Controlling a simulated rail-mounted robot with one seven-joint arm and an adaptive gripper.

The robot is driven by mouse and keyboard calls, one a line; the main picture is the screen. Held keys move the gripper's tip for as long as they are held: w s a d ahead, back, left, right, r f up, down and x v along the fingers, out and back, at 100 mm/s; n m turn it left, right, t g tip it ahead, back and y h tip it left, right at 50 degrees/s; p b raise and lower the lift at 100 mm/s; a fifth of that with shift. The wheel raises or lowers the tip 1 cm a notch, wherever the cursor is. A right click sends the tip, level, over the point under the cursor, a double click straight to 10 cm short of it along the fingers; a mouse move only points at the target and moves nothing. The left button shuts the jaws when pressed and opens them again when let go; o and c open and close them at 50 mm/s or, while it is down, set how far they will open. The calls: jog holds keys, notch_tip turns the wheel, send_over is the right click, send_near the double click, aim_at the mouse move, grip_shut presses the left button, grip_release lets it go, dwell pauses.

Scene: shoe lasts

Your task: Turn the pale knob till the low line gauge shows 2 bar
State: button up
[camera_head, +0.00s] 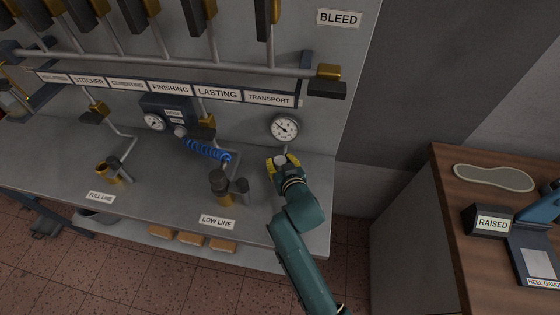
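A pale grey knob (180,131) sits at the lower front of a dark blue regulator box on the back panel. A small round gauge (154,122) is on the box's left; its reading is too small to tell. The LOW LINE label (217,221) is on the bench's front edge. A larger white gauge (284,128) stands at the right of the panel, its dark needle unreadable at this size. My gripper (282,161) is just below this larger gauge, well right of the knob. Its yellow-tipped fingers are apart, with a pale shape between them that I cannot identify.
A blue coiled hose (207,149) runs right from the regulator. Dark and brass fittings (222,187) stand behind the LOW LINE label. A pipe rail with several levers crosses above. A wooden-topped cabinet (456,213) stands at the right, beyond a floor gap.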

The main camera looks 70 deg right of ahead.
jog(key=c, duration=0.5)
jog(key=shift+s+r+p, duration=0.1)
jog(key=shift+r+p, duration=0.05)
jog(key=shift+p, duration=0.65)
jog(key=shift+r+n+t+y+p, duration=0.15)
jog(key=shift+n+t+y+p, duration=0.4)
jog(key=shift+p, duration=0.7)
jog(key=shift+n+t+y+p, duration=0.45)
jog(key=shift+n+p, duration=0.2)
jog(key=shift+p, duration=0.05)
jog(key=shift+d+f+n+t+y+b, duration=0.1)
jog(key=shift+f+n+t+y+b, duration=0.4)
jog(key=shift+n+b, duration=0.15)
jog(key=n+y+b, duration=0.1)
jog(key=b, duration=0.1)
jog(key=shift+f+t+b, duration=0.15)
jog(key=shift+t+b, duration=0.15)
jog(key=shift+t, duration=0.1)
jog(key=n+y+b, duration=0.2)
jog(key=b, duration=0.1)
jog(key=shift+t+y, duration=0.3)
jog(key=shift+y, duration=0.1)
jog(key=shift+r+n, duration=0.2)
jog(key=shift+n, duration=0.05)
